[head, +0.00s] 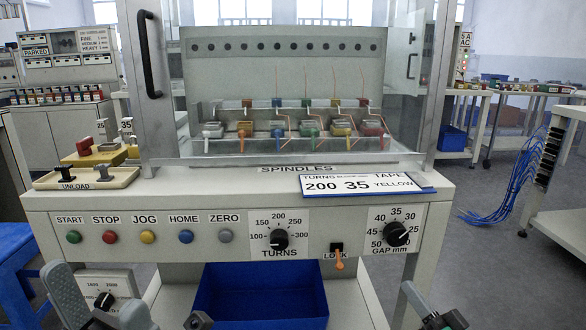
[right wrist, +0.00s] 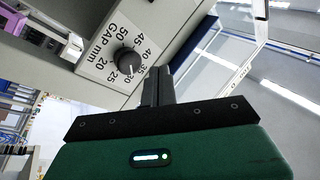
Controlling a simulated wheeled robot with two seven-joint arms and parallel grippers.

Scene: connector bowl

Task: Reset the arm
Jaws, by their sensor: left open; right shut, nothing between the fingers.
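My left gripper (head: 150,319) is at the bottom left of the head view, in front of the machine and below its button panel. It is open, with nothing seen between its fingers, and is partly cut off by the frame edge. My right gripper (head: 442,320) is at the bottom right, below the gap knob (head: 396,234) and apart from the panel. In the right wrist view its dark fingers (right wrist: 157,88) are together and empty. The gap knob also shows just past them in that view (right wrist: 128,61).
The machine's panel holds several coloured buttons, a turns knob (head: 279,239) and a lock switch (head: 337,254). A blue bin (head: 262,292) sits underneath. A card (head: 367,185) rests on the ledge. A tray with clips (head: 86,178) stands at the left. Floor is open at right.

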